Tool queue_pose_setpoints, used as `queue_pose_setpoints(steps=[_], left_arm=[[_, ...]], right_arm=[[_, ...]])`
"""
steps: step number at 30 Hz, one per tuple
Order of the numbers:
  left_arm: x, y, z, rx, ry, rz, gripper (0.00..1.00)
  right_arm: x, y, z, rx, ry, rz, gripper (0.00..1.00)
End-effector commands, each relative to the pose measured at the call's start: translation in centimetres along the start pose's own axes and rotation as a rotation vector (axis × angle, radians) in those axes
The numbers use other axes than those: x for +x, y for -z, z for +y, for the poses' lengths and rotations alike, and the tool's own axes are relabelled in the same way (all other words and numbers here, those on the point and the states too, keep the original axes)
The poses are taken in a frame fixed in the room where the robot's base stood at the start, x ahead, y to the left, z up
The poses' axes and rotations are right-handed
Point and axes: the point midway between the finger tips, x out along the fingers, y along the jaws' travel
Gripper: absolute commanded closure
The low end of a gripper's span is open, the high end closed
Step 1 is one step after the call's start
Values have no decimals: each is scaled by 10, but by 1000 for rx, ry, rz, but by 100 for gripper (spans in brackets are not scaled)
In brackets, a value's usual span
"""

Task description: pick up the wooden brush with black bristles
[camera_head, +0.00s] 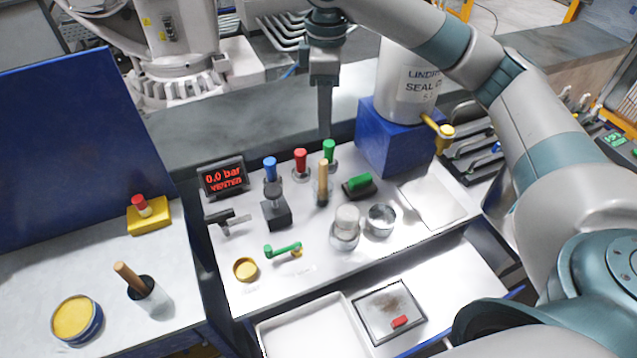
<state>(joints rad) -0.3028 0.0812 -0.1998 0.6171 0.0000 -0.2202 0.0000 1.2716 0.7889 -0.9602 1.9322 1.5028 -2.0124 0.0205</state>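A wooden handle (128,276) stands tilted in a small pale cup (152,300) with a dark rim, on the white table at the left. No bristles show there; the lower end is inside the cup. Another upright wooden handle (322,172) stands on the middle panel among coloured-topped handles, and I cannot tell what its lower end is. My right gripper (325,132) points down above the back of the middle panel, far from the cup. Its fingers overlap in this view, so its opening is unclear. My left gripper is not in view.
A yellow-topped tin (76,317) and a red button on a yellow box (148,216) flank the cup. A blue panel (75,150) rises behind. The middle panel holds a display (223,178) and a blue block (393,140) bearing a canister. An open drawer (465,282) is in front.

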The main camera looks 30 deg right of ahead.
Motion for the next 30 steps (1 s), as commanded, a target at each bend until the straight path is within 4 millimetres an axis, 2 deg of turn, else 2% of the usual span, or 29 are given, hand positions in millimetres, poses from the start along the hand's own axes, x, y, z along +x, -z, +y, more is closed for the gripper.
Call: queue_pose_setpoints(steps=[8, 13, 30], left_arm=[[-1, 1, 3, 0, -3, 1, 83], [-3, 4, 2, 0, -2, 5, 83], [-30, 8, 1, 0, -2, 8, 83]], right_arm=[[4, 1, 0, -1, 2, 1, 61], [17, 1, -1, 0, 3, 1, 61], [109, 1, -1, 1, 3, 0, 61]])
